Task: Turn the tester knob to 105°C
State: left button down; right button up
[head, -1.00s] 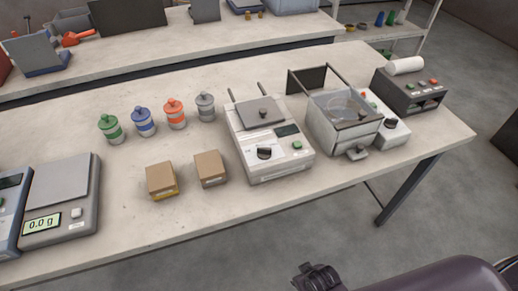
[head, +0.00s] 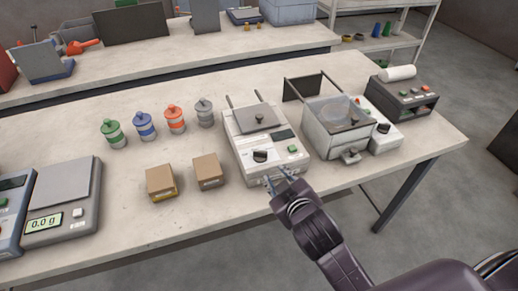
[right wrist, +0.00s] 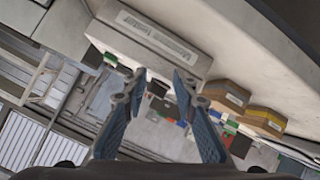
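A white unit (head: 262,172) with a grey lid plate stands on the bench. On its sloped front are a black knob (head: 260,156), a small dark display (head: 283,134) and a green button (head: 292,149). I cannot read a temperature on it. My right gripper (head: 279,178) is just in front of the unit's lower front edge, below the knob and apart from it. In the right wrist view my right gripper (right wrist: 160,75) has its two blue fingers spread with nothing between them. My left gripper is out of view.
Right of the unit stands a glass-walled bath (head: 338,130) with another knob (head: 383,128) beside it, then a dark device (head: 402,95). Two cardboard boxes (head: 208,171) and several coloured jars (head: 145,125) stand left. A scale (head: 62,195) reads 0.0 g.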

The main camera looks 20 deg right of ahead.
jog(key=w+a+r+n+t+y, duration=0.45)
jog(key=a+r+n, duration=0.2)
jog(key=r, duration=0.55)
jog(key=w+a+r+n+t+y, duration=0.5)
jog(key=a+r, duration=0.3)
jog(key=r, duration=0.3)
jog(key=s+a+r+n+g+y, duration=0.1)
jog(key=s+a+n+g+y, duration=0.2)
jog(key=a+n+g+y, duration=0.6)
jog(key=s+a+r+n+g+y, duration=0.25)
jog(key=a+n+g, duration=0.4)
jog(key=n, duration=0.65)
jog(key=n+g+h, duration=0.6)
jog(key=n+h, duration=0.4)
jog(key=h, duration=1)
send_over(260, 151)
jog(key=f, duration=1.7)
jog(key=shift+a, duration=0.3)
jog(key=shift+d, duration=0.35)
notch_tip(260, 151, down, 6)
jog(key=shift+r+p, duration=0.1)
jog(key=shift+p, duration=1)
jog(key=shift+a+f, duration=0.1)
jog(key=shift+f, duration=0.75)
